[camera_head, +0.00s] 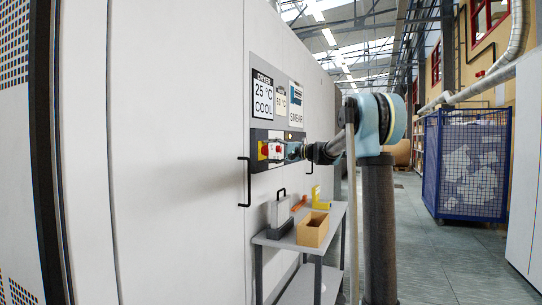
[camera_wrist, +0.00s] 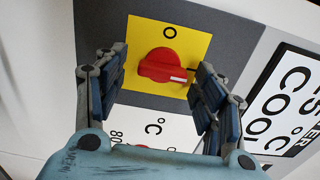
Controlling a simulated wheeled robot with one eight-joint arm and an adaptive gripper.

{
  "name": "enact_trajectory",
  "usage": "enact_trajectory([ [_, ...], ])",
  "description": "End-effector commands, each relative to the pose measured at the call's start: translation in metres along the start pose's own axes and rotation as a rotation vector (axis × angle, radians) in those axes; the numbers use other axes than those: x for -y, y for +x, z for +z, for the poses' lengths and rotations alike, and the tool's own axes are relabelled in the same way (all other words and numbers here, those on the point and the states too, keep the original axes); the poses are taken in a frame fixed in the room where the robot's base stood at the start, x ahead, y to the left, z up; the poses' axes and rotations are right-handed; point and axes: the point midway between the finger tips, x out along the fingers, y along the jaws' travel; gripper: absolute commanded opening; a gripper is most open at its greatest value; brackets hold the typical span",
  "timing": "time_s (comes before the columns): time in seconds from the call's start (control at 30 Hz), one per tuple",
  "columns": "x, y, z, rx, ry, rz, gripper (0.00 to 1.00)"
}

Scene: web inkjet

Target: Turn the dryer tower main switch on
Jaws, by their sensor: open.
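The main switch is a red rotary knob (camera_wrist: 162,66) on a yellow plate (camera_wrist: 195,48) in the wrist view. A white pointer mark on the knob points to the right of that view, and an "O" is printed on the plate above it. The yellow plate also shows in the head view (camera_head: 261,156), on the tall pale cabinet (camera_head: 190,120). My gripper (camera_wrist: 160,75) is open, with one finger on each side of the knob. I cannot tell whether the fingers touch it. In the head view my gripper (camera_head: 294,151) is small and close to the panel.
A display reading "25 °C COOL" (camera_head: 262,95) is above the switch. A black handle (camera_head: 245,182) sticks out at its lower left. A blue mesh cage (camera_head: 467,165) is at right; the floor between is clear.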

Motion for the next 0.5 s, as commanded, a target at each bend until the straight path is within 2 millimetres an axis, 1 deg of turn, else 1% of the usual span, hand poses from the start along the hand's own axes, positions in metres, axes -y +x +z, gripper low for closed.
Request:
enact_trajectory([
  [0.17, 0.0, -0.017, -0.001, -0.003, 0.0, 0.0, 0.63],
  [0.5, -0.001, -0.081, -0.002, -0.004, 0.001, 0.0, 0.63],
])
